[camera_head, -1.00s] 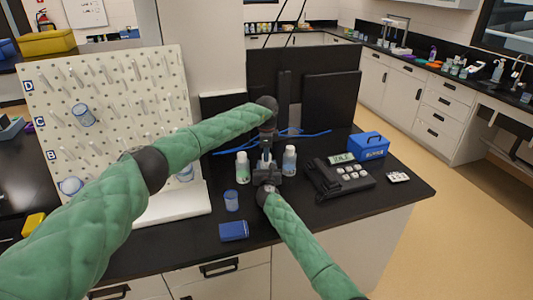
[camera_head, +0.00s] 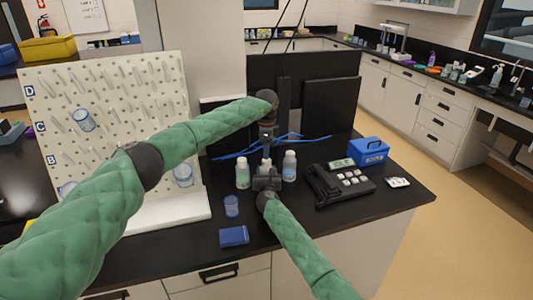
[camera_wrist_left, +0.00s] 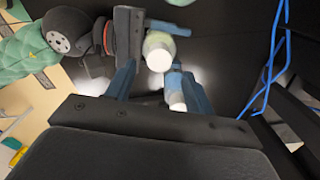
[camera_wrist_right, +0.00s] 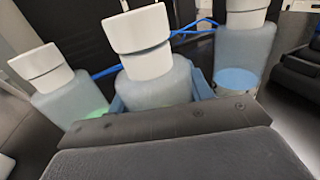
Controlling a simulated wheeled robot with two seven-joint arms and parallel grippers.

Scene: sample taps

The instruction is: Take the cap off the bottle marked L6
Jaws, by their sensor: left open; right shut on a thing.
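Three bottles with white caps stand in a row on the black counter. The left one (camera_head: 242,172) holds green liquid, the right one (camera_head: 289,166) blue. My right gripper (camera_head: 266,181) is shut on the middle bottle (camera_wrist_right: 155,88), which is upright; its white cap (camera_wrist_right: 137,28) is on. My left gripper (camera_head: 267,143) points down above the middle bottle, open and empty. In the left wrist view, the middle bottle's cap (camera_wrist_left: 159,58) shows between the open fingers, below them. The right bottle's cap (camera_wrist_left: 177,103) shows beside it. No bottle's marking is readable, so I cannot tell which is L6.
A white pegboard (camera_head: 105,110) stands at the left. A blue cup (camera_head: 231,206) and a blue box (camera_head: 234,236) are in front of the bottles. A black device (camera_head: 340,182) and a blue case (camera_head: 369,151) stand right. Blue cables (camera_head: 300,138) lie behind.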

